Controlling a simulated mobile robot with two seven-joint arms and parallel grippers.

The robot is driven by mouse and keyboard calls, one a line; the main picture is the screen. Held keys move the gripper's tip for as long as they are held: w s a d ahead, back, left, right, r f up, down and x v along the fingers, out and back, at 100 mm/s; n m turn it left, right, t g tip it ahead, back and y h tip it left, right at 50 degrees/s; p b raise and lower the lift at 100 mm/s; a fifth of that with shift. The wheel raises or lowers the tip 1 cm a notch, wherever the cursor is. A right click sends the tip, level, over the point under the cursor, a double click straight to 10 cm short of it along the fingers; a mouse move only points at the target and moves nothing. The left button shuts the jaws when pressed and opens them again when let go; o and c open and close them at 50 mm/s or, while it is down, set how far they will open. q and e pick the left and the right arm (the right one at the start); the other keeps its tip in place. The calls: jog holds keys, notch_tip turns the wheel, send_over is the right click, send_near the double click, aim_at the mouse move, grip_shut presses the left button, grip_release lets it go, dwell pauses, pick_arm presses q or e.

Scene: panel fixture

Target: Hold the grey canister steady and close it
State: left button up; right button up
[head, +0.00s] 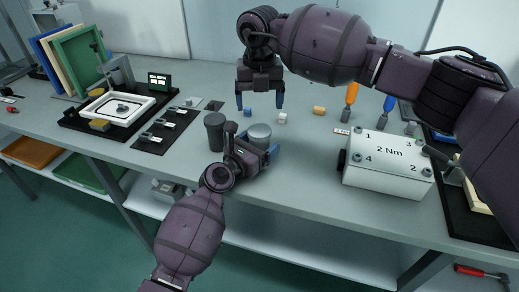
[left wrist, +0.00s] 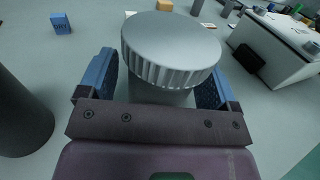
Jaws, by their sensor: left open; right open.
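The grey canister (head: 260,131) stands upright on the bench, with a wide ribbed lid (left wrist: 171,48) on top. Whether the lid is fully tightened cannot be told. My left gripper (head: 258,143) is low beside the canister, its blue fingers open on either side of it. In the left wrist view the fingers flank the canister's body below the lid, and gaps seem to show. My right gripper (head: 260,102) is open and empty, pointing down above the bench behind the canister.
A dark cylinder (head: 214,132) stands just left of the canister. A white "2 Nm" box (head: 387,178) is at the right. The bench's front edge is close.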

pick_arm(q)
jog(key=shift+w+d, duration=0.3)
jog(key=shift+w, duration=0.05)
grip_shut()
pick_arm(e)
jog(key=n, duration=0.6)
jog(key=shift+n, duration=0.3)
jog(key=n, duration=1.3)
jog(key=shift+n, duration=0.3)
jog(key=n, duration=0.6)
jog(key=shift+n, duration=0.4)
jog(key=shift+f, duration=0.1)
